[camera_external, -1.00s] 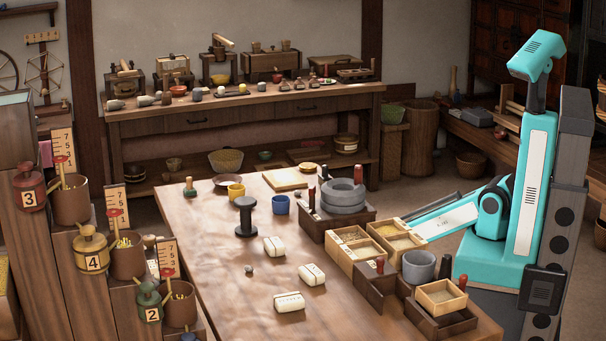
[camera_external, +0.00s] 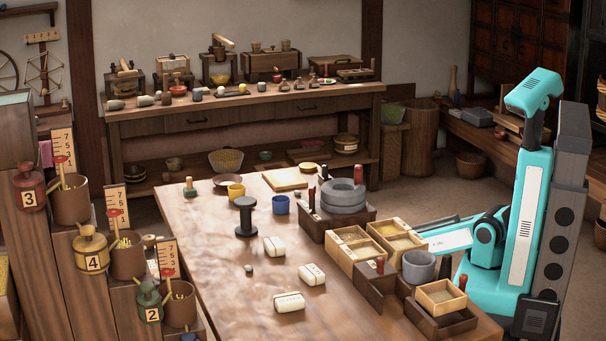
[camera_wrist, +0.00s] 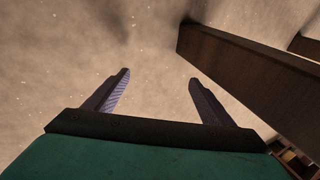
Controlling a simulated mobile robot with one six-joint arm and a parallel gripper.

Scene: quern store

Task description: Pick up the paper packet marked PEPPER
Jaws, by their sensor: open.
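Three pale wrapped packets with dark bands lie on the wooden table (camera_external: 205,255): a rear one (camera_external: 274,246), a middle one (camera_external: 312,274) and a front one (camera_external: 289,302). The front one bears dark lettering, too small to read, so I cannot tell which is marked PEPPER. My gripper (camera_wrist: 158,82) is open and empty in the wrist view, with bare floor beyond its fingers. No packet shows there. In the external view my forearm is low beside the table's right side, and the gripper is hidden behind the boxes.
Divided wooden boxes (camera_external: 351,255), a grey stone quern (camera_external: 343,195), a grey mortar (camera_external: 419,267) and a small tray (camera_external: 441,296) line the table's right side. A dark spool (camera_external: 245,217) stands behind the packets. A wooden beam (camera_wrist: 235,70) crosses close to my gripper's right.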

